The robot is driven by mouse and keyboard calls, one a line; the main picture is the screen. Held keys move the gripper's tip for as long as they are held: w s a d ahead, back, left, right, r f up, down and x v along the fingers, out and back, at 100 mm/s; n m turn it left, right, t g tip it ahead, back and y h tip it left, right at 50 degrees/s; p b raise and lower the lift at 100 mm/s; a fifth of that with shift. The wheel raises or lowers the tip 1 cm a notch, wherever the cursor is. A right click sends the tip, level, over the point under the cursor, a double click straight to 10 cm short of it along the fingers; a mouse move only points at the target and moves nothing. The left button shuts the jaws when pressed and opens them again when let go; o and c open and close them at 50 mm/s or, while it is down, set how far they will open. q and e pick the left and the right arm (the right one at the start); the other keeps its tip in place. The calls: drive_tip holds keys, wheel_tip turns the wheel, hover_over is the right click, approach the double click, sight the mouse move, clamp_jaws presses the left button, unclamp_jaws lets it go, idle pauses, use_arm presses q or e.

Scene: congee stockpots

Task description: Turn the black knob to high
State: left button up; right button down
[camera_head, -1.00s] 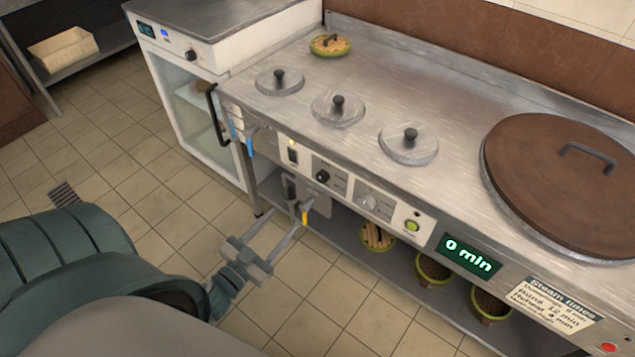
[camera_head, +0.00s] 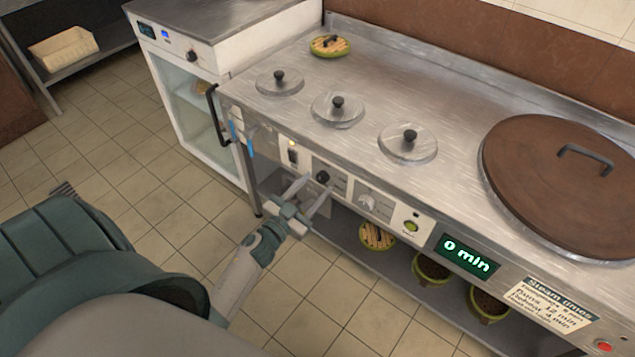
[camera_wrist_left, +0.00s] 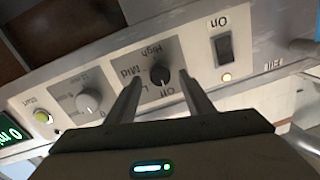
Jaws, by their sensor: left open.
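The black knob (camera_head: 322,177) sits on a panel on the front of the steel counter, between a switch and a grey dial. In the left wrist view the black knob (camera_wrist_left: 160,74) shows upside down, with the labels Off, Mid and High around it. Its pointer direction is too small to tell for sure. My left gripper (camera_head: 311,188) is open, its fingers pointing at the panel just in front of the knob. In the left wrist view my left gripper's fingertips (camera_wrist_left: 160,80) lie either side of the knob. I cannot tell if they touch it. My right gripper is not in view.
A rocker switch (camera_head: 293,153) with a lit lamp is left of the knob. The grey dial (camera_head: 367,202) and green button (camera_head: 411,226) are right. Lids (camera_head: 337,110) and a large brown lid (camera_head: 570,185) lie on top. Pots (camera_head: 432,268) stand on the shelf below.

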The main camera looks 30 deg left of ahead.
use_arm(q)
drive_tip(key=shift+w, duration=1)
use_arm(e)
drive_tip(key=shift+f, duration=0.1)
use_arm(q)
drive_tip(key=shift+c, duration=0.6)
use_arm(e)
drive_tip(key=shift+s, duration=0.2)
use_arm(q)
drive_tip(key=c, duration=0.9)
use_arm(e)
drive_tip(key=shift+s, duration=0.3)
use_arm(q)
drive_tip(key=shift+c, duration=0.2)
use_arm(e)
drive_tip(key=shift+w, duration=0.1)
